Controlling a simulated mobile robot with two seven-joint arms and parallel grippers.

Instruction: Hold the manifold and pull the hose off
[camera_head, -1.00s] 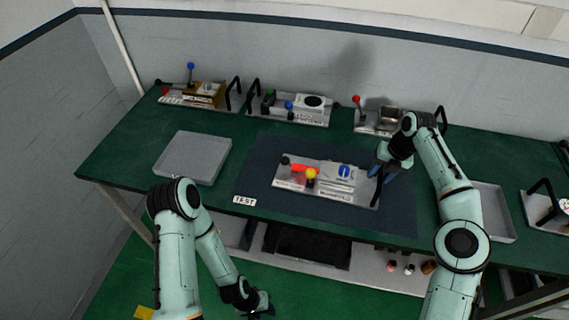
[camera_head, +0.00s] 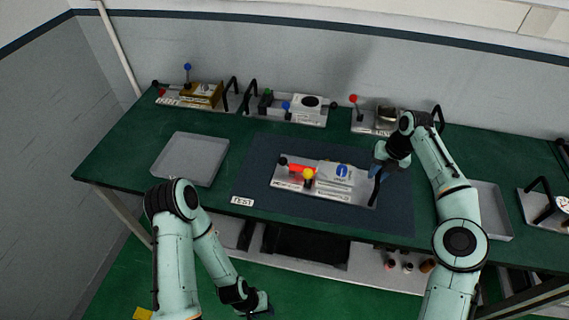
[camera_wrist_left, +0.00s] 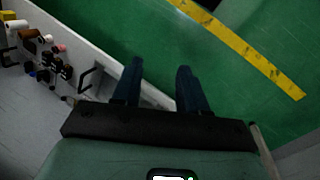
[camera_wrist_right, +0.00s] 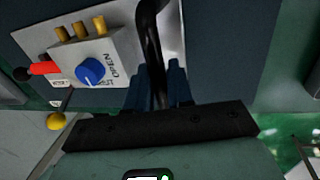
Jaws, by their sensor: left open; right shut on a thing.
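The manifold (camera_head: 328,174) is a pale block on a metal plate, lying on the dark mat in the middle of the bench. A blue knob (camera_head: 342,171) marked OPEN sits on it; the right wrist view also shows the knob (camera_wrist_right: 90,71) and brass ports (camera_wrist_right: 80,29). A red piece with a black end (camera_head: 297,168), seemingly the hose, is at its left beside a yellow ball (camera_head: 309,174). My right gripper (camera_head: 376,178) is shut on the black handle (camera_wrist_right: 151,35) at the plate's right end. My left gripper (camera_wrist_left: 157,75) is open and empty, low in front of the bench.
An empty grey tray (camera_head: 190,158) stands left of the mat and another (camera_head: 492,210) right of it. Several fixtures with handles line the back wall. A TEST label (camera_head: 242,201) lies at the front edge.

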